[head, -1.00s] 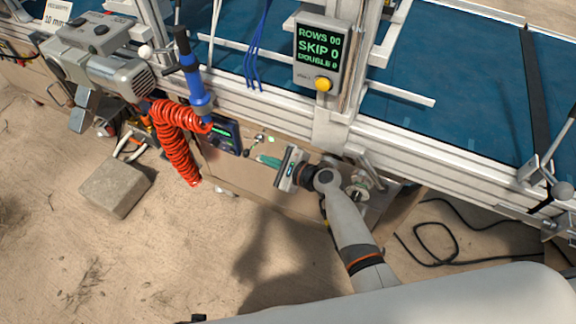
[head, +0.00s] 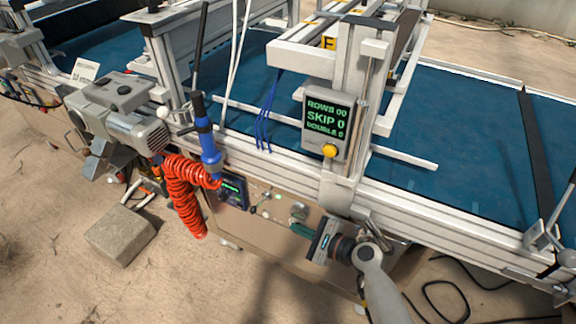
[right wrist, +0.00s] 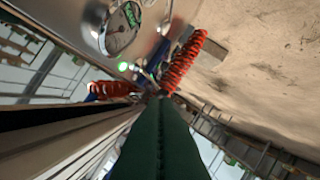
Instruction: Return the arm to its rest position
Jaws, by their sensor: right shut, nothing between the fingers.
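My right gripper (head: 294,227) is in the lower middle of the head view, with its green fingers pointing left. It is in front of the tan side panel (head: 276,232) of the seeder, below the display box. The fingers are shut with nothing between them. In the right wrist view the dark green fingers (right wrist: 158,100) run up the middle of the picture. I cannot tell the exact gap between the fingers and the panel. My left gripper is not in view.
A display box (head: 328,122) reads ROWS 00, SKIP 0, DOUBLE 0. A red coiled hose (head: 185,198) hangs left of my gripper from a blue handle (head: 207,140). A round gauge (right wrist: 120,28) is on the panel. A concrete block (head: 120,235) and black cables (head: 465,300) lie on the floor.

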